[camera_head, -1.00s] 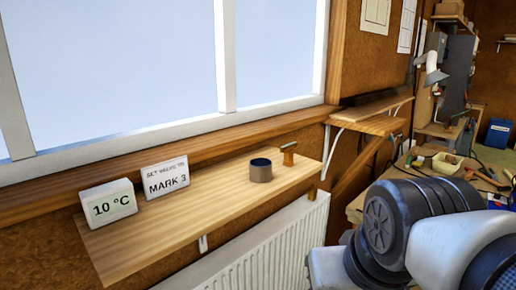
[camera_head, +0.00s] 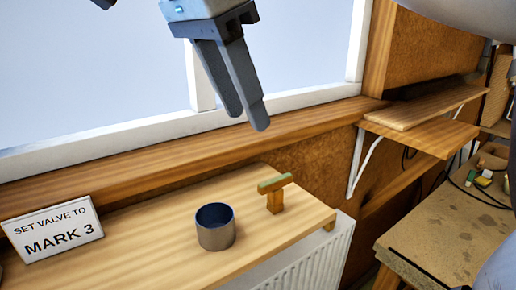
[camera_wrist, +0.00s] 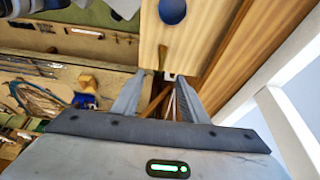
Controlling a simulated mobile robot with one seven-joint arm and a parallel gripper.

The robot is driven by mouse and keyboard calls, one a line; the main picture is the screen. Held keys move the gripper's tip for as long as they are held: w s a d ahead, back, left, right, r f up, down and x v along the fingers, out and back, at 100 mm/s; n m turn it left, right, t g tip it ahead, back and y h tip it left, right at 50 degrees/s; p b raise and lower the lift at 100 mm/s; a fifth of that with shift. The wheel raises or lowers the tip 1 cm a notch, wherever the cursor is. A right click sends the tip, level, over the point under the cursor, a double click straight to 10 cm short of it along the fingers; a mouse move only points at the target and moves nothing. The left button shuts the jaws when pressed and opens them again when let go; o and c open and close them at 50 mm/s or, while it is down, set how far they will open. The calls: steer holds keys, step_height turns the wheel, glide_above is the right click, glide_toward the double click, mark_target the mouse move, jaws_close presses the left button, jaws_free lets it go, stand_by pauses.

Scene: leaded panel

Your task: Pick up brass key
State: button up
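A small T-shaped piece stands at the right end of the wooden shelf (camera_head: 130,250) in the head view. Its top is a greenish-gold bar, which I take as the brass key (camera_head: 275,183), on a wood-coloured post (camera_head: 275,202). In the wrist view a narrow brown shape near the shelf end, between the fingertips, may be this piece; it is too small to be sure. My gripper (camera_head: 248,120) is above and behind the shelf, pointing down, well apart from the key. In the wrist view my gripper (camera_wrist: 160,77) has its fingers spread, with nothing held.
A grey cup with a blue inside (camera_head: 215,228) stands left of the key. A sign reading "SET VALVE TO MARK 3" (camera_head: 55,230) is further left. The window sill (camera_head: 200,155) runs behind. A radiator (camera_head: 320,255) is below, a bracketed shelf (camera_head: 420,132) to the right.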

steer(key=b, duration=0.2)
glide_above(276, 179)
steer(key=s+a, duration=0.2)
steer(key=s, duration=0.1)
step_height(276, 179, down, 10)
steer(key=shift+w+d+f, duration=0.35)
steer(key=shift+w+f, duration=0.15)
steer(key=shift+f, duration=0.4)
steer(key=shift+w+d+f, duration=0.3)
steer(key=shift+w+f, duration=0.15)
steer(key=shift+f, duration=0.45)
steer(key=shift+w+d+f, duration=0.35)
steer(key=shift+w+f, duration=0.15)
steer(key=shift+f, duration=0.4)
jaws_close()
